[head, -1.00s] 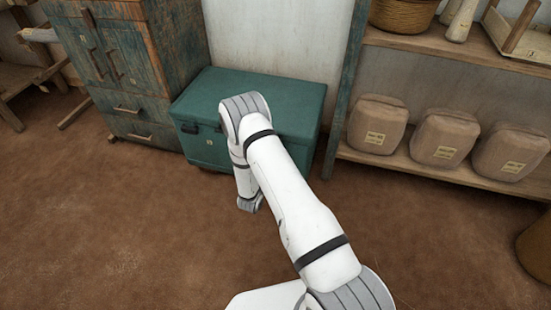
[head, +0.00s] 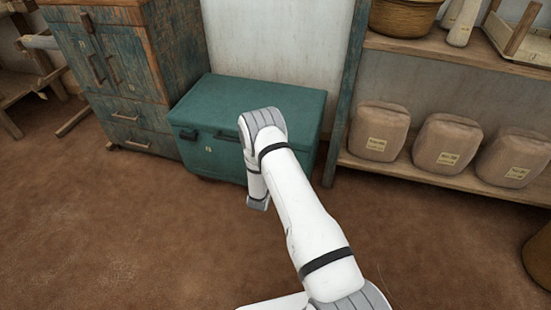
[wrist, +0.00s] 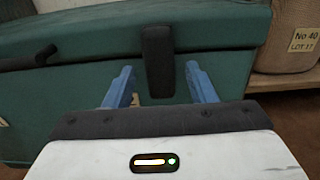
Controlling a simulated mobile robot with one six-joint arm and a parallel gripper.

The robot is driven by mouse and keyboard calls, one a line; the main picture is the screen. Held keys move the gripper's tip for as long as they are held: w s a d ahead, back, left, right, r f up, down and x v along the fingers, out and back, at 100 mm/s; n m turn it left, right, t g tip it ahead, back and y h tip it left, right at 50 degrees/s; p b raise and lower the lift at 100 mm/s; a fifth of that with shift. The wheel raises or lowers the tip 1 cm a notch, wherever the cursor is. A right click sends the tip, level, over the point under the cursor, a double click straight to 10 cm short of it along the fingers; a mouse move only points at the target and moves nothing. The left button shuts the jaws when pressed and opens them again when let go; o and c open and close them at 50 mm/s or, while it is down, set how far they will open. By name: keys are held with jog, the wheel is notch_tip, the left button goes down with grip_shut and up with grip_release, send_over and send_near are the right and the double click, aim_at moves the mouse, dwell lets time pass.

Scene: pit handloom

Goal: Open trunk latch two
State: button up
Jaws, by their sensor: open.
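A closed green trunk (head: 215,150) stands against the wall in the head view. In the wrist view its front (wrist: 80,95) fills much of the picture. A dark upright latch (wrist: 158,60) hangs over the lid seam there. My gripper (wrist: 160,84) is open, with one blue finger on each side of the latch's lower part. I cannot tell whether the fingers touch it. A dark handle-like fitting (wrist: 28,58) sits on the trunk front to the left. In the head view my arm hides the gripper and this latch.
A worn blue-green cabinet (head: 115,80) stands left of the trunk. A wooden shelf (head: 450,180) with several wrapped sacks (head: 445,142) stands close on the right. The brown floor (head: 120,225) in front is clear.

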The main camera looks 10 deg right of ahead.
jog(key=shift+c, duration=0.4)
jog(key=c, duration=0.9)
jog(key=shift+d+m, duration=0.1)
jog(key=shift+m, duration=0.2)
jog(key=shift+s+d+f+m+b, duration=0.15)
jog(key=shift+d+f+m+b, duration=0.15)
jog(key=shift+m+b, duration=1.85)
jog(key=shift+s+d+f+m+b, duration=0.2)
jog(key=shift+m+b, duration=0.5)
jog(key=shift+m, duration=2.9)
jog(key=shift+s+d+f+m+b, duration=0.1)
jog(key=shift+d+f+m+b, duration=0.2)
jog(key=shift+m+b, duration=1.85)
jog(key=shift+m+p, duration=0.65)
jog(key=shift+m, duration=0.25)
